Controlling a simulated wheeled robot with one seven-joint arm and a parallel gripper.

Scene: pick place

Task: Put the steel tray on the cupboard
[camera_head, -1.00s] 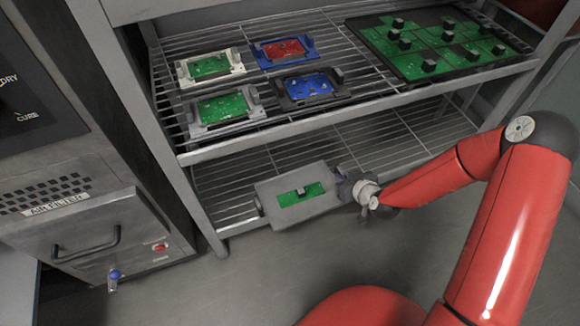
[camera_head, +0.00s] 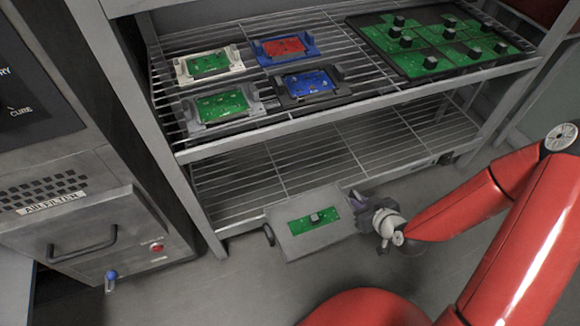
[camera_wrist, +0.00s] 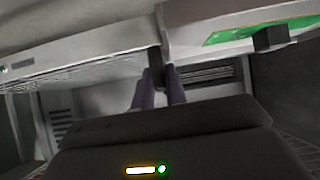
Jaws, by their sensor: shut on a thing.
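The steel tray (camera_head: 291,242) is a flat grey tray with dark end handles, carrying a green circuit board (camera_head: 313,220) with a small dark block on it. It is in front of the lower shelf edge in the head view. My gripper (camera_head: 359,204) is shut on the tray's right-hand handle and holds it out level or nearly so. In the wrist view the tray (camera_wrist: 215,38) shows at the upper right, and my gripper's fingers (camera_wrist: 158,78) meet at its dark handle. I cannot tell which thing is the cupboard.
A wire rack has an upper shelf (camera_head: 375,92) bearing several small board holders and a large dark tray (camera_head: 375,38) of green boards. Its lower shelf (camera_head: 300,165) looks empty. A grey machine (camera_head: 75,215) with a handle stands at left. The floor (camera_head: 240,285) in front is open.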

